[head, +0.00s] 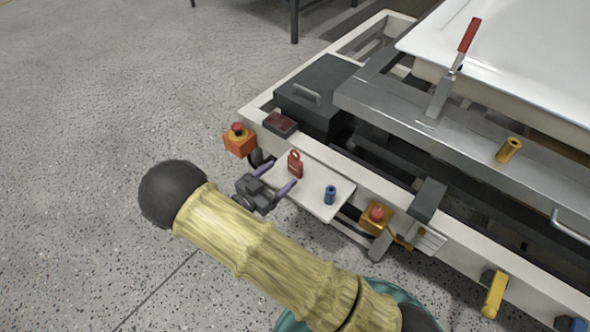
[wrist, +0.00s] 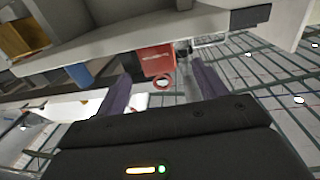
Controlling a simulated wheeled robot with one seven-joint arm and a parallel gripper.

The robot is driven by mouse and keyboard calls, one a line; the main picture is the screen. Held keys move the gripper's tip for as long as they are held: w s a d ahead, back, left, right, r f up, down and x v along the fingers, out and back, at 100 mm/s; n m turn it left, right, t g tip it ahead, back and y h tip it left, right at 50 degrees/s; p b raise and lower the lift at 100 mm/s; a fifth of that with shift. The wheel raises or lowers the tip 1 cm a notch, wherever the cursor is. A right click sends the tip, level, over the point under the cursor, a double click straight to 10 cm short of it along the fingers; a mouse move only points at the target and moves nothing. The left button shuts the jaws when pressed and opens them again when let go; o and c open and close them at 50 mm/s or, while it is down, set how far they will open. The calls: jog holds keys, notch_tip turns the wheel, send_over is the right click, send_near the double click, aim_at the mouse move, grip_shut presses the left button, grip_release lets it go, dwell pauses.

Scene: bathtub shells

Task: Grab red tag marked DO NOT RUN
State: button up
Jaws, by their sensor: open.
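The red tag (head: 295,163) is a small red block with a loop at its top. It stands on a small white shelf (head: 318,203) on the side of the machine. In the wrist view, which looks upside down, the tag (wrist: 155,60) shows pale lettering too small to read, and its loop points down. My gripper (head: 282,174) is open, with two purple fingers pointing at the tag from the shelf's outer edge. In the wrist view the gripper (wrist: 161,70) has one finger on each side of the tag, with visible gaps; nothing is held.
Open floor lies left.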

aim_at(293, 166)
jog(key=shift+w+d, duration=0.5)
jog(key=shift+w, duration=0.05)
jog(key=shift+d, duration=0.1)
jog(key=b+x, duration=0.3)
jog(key=x, duration=0.1)
jog(key=shift+w+d+b, duration=0.1)
jog(key=shift+d+b, duration=0.25)
jog(key=shift+d, duration=0.05)
jog(key=shift+w+d+r, duration=0.15)
jog(key=shift+r, duration=0.05)
jog(key=c, duration=1.1)
